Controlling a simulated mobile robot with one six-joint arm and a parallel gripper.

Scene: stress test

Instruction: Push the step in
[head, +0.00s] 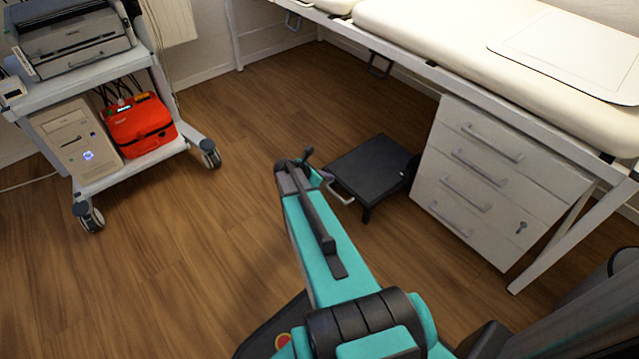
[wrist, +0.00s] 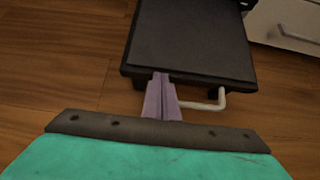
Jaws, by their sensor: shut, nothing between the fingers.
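The step (head: 372,168) is a low black platform on short legs, with a pale handle (head: 341,191) at its near side. It stands on the floor beside the drawer cabinet, close to the exam bed. It also shows in the wrist view (wrist: 190,40), with its handle (wrist: 215,101) right of my fingers. My gripper (wrist: 161,78) is shut and empty, its purple fingers together at the near edge of the step. I cannot tell whether the fingertips touch the step. In the head view my gripper (head: 328,176) is partly hidden by my arm.
A white drawer cabinet (head: 490,185) stands right of the step under the exam bed (head: 450,40). A wheeled cart (head: 130,170) with a printer, computer and red bag (head: 139,124) stands at the left. The wooden floor between cart and step is clear.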

